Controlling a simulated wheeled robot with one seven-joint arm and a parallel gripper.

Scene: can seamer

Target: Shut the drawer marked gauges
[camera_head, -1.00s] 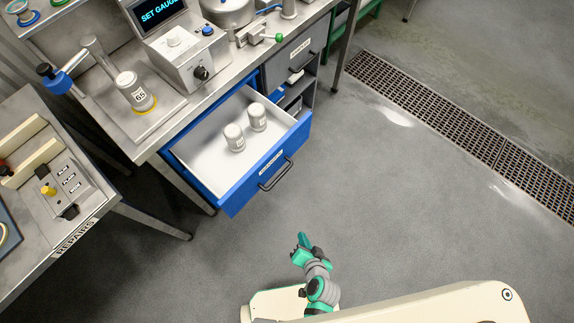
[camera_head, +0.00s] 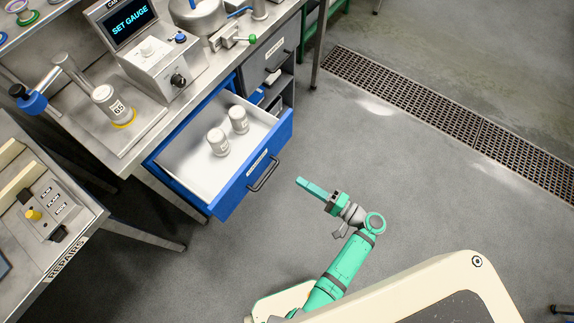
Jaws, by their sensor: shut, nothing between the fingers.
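A blue drawer (camera_head: 222,202) stands pulled out under the steel bench, with a white inside and a dark bar handle (camera_head: 263,174) on its front. A small label (camera_head: 257,162) sits above the handle; its words are too small to read. Two white cylinders, a near one (camera_head: 218,141) and a far one (camera_head: 238,119), stand upright in the drawer. My gripper (camera_head: 299,181) is green, shut and empty. In the picture it lies just right of the handle, apart from the drawer front, pointing left towards it.
A grey drawer (camera_head: 270,54) beside it is shut. The steel bench (camera_head: 145,150) carries a box with a SET GAUGE screen (camera_head: 130,22). A bench marked REPAIRS (camera_head: 75,250) stands at left.

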